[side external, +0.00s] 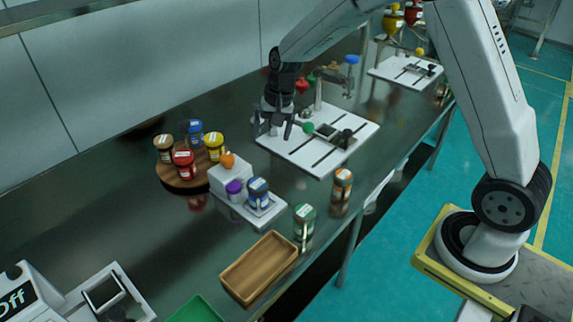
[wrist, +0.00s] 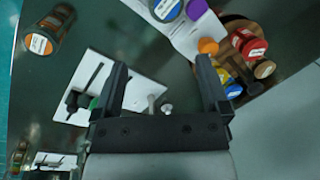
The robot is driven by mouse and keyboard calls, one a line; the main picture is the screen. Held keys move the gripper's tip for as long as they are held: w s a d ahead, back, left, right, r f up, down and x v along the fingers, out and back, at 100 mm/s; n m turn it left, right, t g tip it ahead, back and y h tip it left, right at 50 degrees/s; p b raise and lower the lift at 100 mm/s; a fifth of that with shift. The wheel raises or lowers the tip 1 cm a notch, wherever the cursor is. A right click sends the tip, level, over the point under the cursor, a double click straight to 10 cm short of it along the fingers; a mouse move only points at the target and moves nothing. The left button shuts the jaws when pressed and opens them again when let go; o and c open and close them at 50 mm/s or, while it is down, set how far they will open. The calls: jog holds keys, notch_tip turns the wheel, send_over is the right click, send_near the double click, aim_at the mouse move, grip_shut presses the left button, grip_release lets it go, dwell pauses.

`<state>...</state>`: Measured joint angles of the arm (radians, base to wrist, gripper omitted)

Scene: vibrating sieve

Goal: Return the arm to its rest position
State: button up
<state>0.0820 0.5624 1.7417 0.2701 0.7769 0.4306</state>
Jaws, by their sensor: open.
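My gripper (side external: 283,128) hangs from the white arm over the left part of the white slotted plate (side external: 302,157) in the side view. In the wrist view my gripper (wrist: 163,80) shows two dark fingers spread wide apart, with nothing held between them. The gripper is open and empty. Behind the fingers lie the dark bench top and part of the white slotted plate (wrist: 92,72). The exact height of the fingertips above the plate is hard to tell.
A round wooden board (side external: 182,182) with several jars stands left. A white stepped stand (side external: 226,183) carries jars and an orange-topped piece. A wooden tray (side external: 233,281) and a green-lidded jar (side external: 303,221) sit near the front edge. Another white plate (side external: 388,74) is farther back.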

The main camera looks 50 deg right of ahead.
jog(key=s+n+t+h, duration=0.1)
jog(key=s+n, duration=0.7)
jog(key=s, duration=1.2)
jog(key=shift+a+t+h, duration=0.3)
jog(key=shift+h, duration=0.3)
jog(key=shift+r, duration=0.15)
